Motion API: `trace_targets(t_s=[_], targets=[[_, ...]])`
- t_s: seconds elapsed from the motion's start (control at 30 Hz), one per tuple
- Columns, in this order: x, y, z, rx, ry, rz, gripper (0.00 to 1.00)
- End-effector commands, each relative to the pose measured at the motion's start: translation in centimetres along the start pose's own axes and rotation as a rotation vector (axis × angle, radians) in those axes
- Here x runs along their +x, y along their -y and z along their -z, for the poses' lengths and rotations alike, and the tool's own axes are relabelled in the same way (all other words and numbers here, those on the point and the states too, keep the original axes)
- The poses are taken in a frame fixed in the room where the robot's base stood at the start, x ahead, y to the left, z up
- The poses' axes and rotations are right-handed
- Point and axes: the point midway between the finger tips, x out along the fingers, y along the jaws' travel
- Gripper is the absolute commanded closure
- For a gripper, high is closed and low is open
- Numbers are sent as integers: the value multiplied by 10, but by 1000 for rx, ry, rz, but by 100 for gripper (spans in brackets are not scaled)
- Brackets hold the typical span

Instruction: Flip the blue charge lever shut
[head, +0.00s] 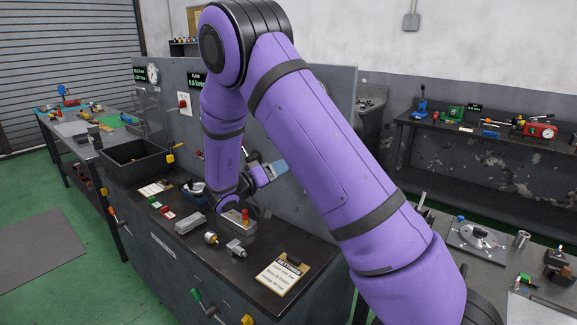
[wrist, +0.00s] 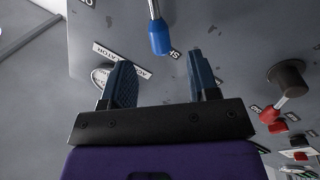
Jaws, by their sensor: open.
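The blue charge lever (wrist: 160,38) shows at the top middle of the wrist view, a blue cylindrical knob on a metal stem that runs up out of the frame. My gripper (wrist: 159,60) is open, with one dark blue finger to each side and nothing between them. The knob appears just beyond the fingertips, roughly centred in the gap and apart from both fingers. In the head view my gripper (head: 276,169) is close to the upright grey panel. The blue lever cannot be made out there. Its pivot is out of the wrist view.
The grey panel (wrist: 225,30) carries an accumulator label (wrist: 123,62) behind the left finger. A red-handled valve (wrist: 272,112) with a dark knob stands right of my gripper. In the head view, a black bin (head: 137,158) and loose parts sit on the bench below the panel.

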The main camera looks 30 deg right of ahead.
Motion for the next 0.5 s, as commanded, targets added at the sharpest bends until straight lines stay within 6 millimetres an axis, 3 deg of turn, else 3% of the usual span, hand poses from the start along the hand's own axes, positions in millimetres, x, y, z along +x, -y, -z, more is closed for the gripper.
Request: trace_targets(t_s=[0.2, 0.5], targets=[[-22, 0, 0, 0, 0, 0, 45], [-26, 0, 0, 0, 1, 0, 45]])
